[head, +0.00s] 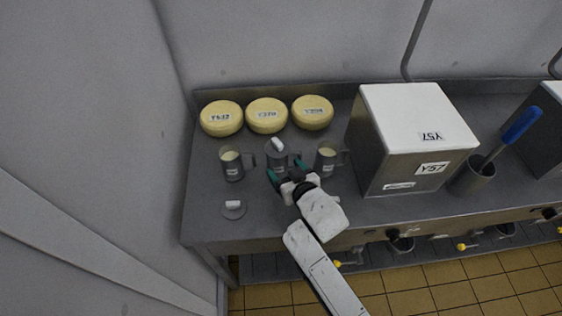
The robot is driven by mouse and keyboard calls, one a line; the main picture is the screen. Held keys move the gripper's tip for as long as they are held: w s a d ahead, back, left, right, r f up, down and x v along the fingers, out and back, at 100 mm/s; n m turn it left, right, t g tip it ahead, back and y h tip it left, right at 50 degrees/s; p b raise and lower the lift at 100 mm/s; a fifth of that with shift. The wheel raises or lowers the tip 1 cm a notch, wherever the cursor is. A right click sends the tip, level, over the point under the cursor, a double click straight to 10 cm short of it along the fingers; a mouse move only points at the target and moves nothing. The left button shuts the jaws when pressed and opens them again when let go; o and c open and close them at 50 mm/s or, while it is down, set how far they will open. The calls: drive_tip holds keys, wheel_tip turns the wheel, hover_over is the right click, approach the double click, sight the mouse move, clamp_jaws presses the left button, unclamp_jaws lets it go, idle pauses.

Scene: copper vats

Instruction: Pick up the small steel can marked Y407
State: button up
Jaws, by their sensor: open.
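Three small steel cans with side handles stand in a row on the steel bench: a left can (232,170), a middle can (278,160) and a right can (325,166). Each seems to bear a small label, too small to read, so I cannot tell which is Y407. The left and right cans are open on pale contents; the middle one seems to have a lid with a white knob. My gripper (285,173) is open, its teal fingertips at the near side of the middle can. I cannot tell whether they touch it. My gripper hides part of that can.
Three yellow cheese wheels (267,115) lie behind the cans. A loose lid (233,210) lies at the front left. A large steel box (410,145) marked Y57 blocks the right side. Beyond it stands a steel holder (472,178) with a blue-handled tool.

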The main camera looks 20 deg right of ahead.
sight(282, 166)
drive_tip(key=shift+x, duration=2.75)
drive_tip(key=shift+c, duration=0.4)
drive_tip(key=c, duration=1)
drive_tip(key=shift+r, duration=0.1)
drive_tip(key=shift+c, duration=0.3)
